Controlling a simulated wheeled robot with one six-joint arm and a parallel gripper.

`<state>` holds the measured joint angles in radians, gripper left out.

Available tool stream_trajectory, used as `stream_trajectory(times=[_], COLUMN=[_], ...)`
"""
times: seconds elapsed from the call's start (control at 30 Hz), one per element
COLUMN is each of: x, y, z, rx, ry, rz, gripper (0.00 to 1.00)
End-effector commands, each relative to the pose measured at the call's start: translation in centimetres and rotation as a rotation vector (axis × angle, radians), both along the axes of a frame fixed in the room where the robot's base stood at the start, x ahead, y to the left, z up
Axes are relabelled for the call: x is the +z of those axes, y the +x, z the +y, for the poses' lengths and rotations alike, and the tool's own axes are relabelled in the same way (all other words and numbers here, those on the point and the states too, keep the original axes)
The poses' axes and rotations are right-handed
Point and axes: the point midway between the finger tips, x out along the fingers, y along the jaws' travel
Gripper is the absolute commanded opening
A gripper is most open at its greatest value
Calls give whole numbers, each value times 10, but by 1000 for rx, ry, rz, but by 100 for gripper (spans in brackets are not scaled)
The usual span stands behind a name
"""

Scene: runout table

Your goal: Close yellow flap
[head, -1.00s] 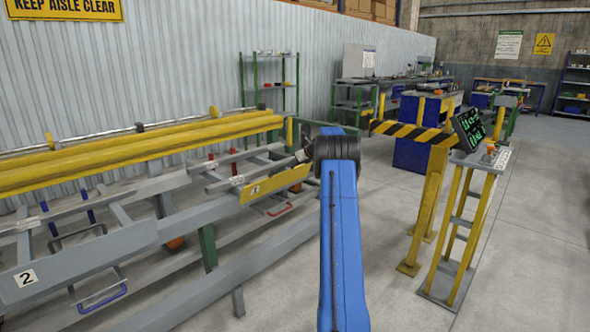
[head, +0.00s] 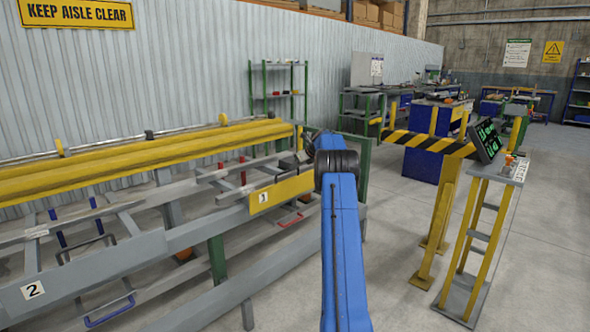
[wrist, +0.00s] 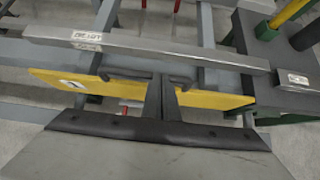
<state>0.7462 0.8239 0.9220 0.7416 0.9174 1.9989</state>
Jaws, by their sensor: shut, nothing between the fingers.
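The yellow flap (head: 281,193), marked 1, sits on the side of the grey runout table, just left of my blue arm in the head view. In the wrist view the yellow flap (wrist: 215,98) runs across the picture as a long plate behind my fingers. My gripper (wrist: 164,80) is shut and empty, its dark fingers reaching over the flap. A dark bar with bent ends (wrist: 125,74) lies by the fingertips at the flap's upper edge; I cannot tell whether they touch. In the head view my arm hides the gripper and the flap's right end.
A labelled metal bar (wrist: 150,47) crosses beyond the flap, and a dark block (wrist: 262,40) stands at right. Yellow rails (head: 150,155) run along the table. A striped barrier (head: 425,143) and a console stand (head: 475,235) are at right.

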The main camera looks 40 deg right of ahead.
Motion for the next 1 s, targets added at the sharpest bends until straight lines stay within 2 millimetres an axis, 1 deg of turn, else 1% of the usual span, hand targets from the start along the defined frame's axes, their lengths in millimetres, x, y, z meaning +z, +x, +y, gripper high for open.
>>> stream_trajectory(times=[0.57,0.67,0.87,0.9,1.0], x=[1,3,11,20,37], y=[-2,-7,-28,-32,-43], z=[0,0,3,2,1], rx=[0,0,6,7,6], ry=[0,0,0,-1,-2], rz=[0,0,-1,-2,-2], gripper=[0,0,0,0,0])
